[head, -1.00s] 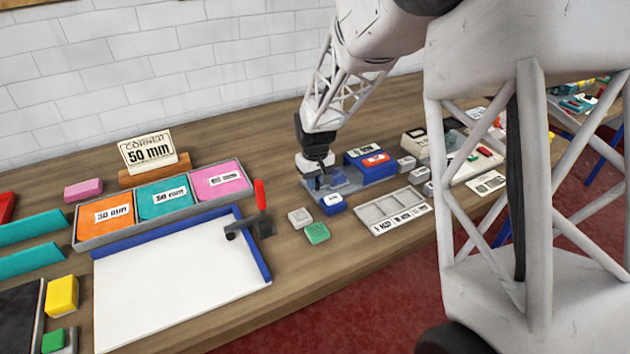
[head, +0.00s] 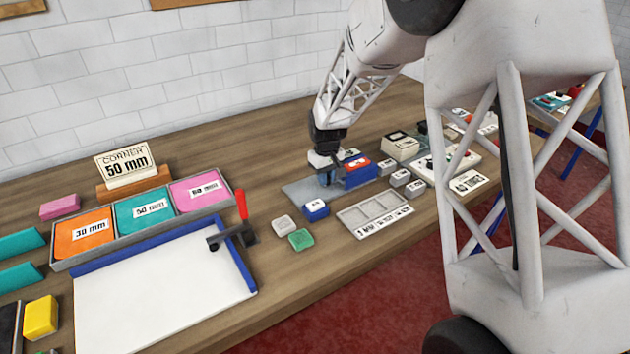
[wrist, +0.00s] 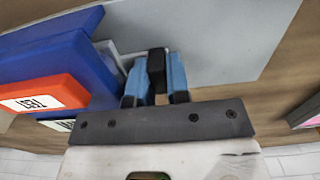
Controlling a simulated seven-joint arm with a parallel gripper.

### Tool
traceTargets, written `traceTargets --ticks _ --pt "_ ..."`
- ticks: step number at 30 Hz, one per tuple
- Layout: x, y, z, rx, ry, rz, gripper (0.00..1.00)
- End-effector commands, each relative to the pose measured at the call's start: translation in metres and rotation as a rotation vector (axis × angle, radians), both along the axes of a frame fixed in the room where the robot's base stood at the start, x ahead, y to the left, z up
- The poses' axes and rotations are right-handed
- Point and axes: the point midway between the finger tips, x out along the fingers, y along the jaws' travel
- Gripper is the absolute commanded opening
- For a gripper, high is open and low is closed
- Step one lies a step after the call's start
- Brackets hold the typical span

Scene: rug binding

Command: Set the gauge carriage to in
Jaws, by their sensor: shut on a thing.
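The gauge is a flat grey plate (head: 300,190) with a blue housing (head: 362,178) on its right, topped by a red block. My gripper (head: 327,181) is over the plate, just left of the housing. In the wrist view my gripper (wrist: 155,85) has its blue-padded fingers shut on a black upright post (wrist: 156,66), which looks like the gauge carriage's handle. The rest of the carriage is mostly hidden by the fingers.
A small blue block (head: 316,210) with a white label sits at the plate's front edge. A grey sectioned tray (head: 376,215) and small grey blocks lie to the right. Grey (head: 283,225) and green (head: 301,240) blocks lie front left. A red-handled tool (head: 241,222) stands by the white board.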

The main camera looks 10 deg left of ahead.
Motion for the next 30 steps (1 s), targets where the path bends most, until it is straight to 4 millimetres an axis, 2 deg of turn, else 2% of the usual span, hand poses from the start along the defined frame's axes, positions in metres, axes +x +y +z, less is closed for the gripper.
traceTargets --ticks 9,10,15,24,30 --pt "0.005 -0.004 0.001 -0.001 -0.005 0.000 0.00" --pt "0.005 -0.004 0.001 -0.001 -0.005 -0.001 0.18" --pt "0.005 -0.004 0.001 -0.001 -0.005 -0.001 0.43" --pt "0.004 -0.004 0.002 0.000 -0.004 -0.001 0.43" --pt "0.004 -0.003 0.014 0.000 -0.006 -0.001 0.43"
